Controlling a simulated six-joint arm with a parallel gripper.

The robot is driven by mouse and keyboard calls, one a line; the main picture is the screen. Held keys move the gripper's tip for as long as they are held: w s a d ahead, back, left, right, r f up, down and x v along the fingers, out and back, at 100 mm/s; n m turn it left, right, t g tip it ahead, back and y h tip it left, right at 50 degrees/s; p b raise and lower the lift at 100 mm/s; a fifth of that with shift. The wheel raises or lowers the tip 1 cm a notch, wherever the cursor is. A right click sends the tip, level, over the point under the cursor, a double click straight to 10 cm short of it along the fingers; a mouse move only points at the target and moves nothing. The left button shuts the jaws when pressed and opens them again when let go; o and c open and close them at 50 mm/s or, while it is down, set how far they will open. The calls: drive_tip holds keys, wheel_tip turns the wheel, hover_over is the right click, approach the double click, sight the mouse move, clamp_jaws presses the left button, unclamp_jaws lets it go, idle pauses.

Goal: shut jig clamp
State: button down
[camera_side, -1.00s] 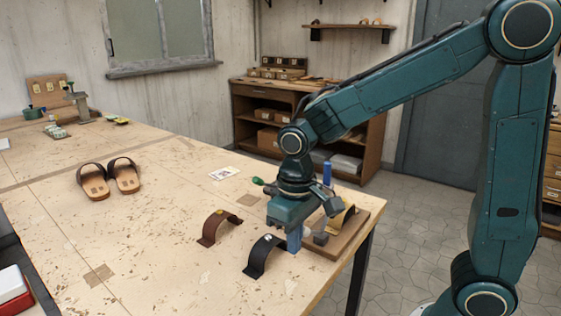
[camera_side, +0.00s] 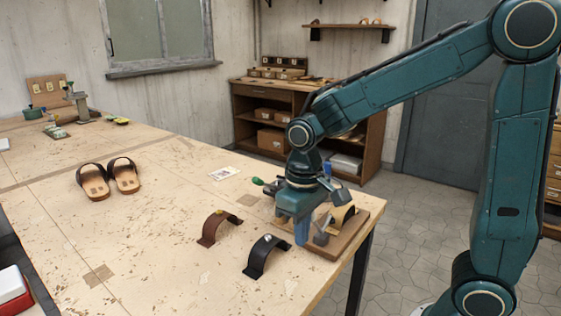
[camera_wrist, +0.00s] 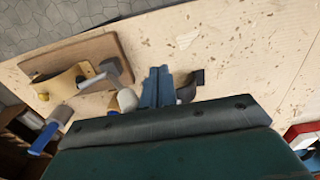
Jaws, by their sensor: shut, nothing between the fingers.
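The jig is a brown wooden board (camera_side: 345,243) at the table's right corner, and it also shows in the wrist view (camera_wrist: 120,45). A tan strap (camera_side: 343,217) is arched over it. A grey clamp pad (camera_wrist: 110,70) stands beside the strap. A blue-handled lever (camera_wrist: 44,138) shows at lower left in the wrist view; in the side view its blue handle (camera_side: 327,168) shows behind my wrist. My gripper (camera_side: 301,240) is shut and empty, fingers pointing down, left of the board. Its blue fingers also show in the wrist view (camera_wrist: 158,72). Whether it touches anything is unclear.
A black strap (camera_side: 265,252) and a brown strap (camera_side: 218,225) stand arched left of my gripper. A green-knobbed tool (camera_side: 257,180) lies behind, partly hidden. A pair of sandals (camera_side: 110,178) and a card (camera_side: 223,173) lie farther left. The table's front middle is clear.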

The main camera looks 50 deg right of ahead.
drive_tip(key=shift+d, duration=0.15)
drive_tip(key=shift+d+r, duration=0.2)
drive_tip(key=shift+d, duration=0.3)
drive_tip(key=shift+d+r, duration=0.15)
drive_tip(key=shift+d, duration=0.6)
drive_tip(key=shift+d+r, duration=0.15)
drive_tip(key=shift+d, duration=0.1)
drive_tip(key=shift+r, duration=0.1)
drive_tip(key=shift+a+r, duration=0.2)
drive_tip(key=shift+r, duration=1)
drive_tip(key=shift+a+r, duration=0.25)
drive_tip(key=shift+r, duration=1)
drive_tip(key=shift+a+r, duration=0.2)
drive_tip(key=shift+r, duration=1)
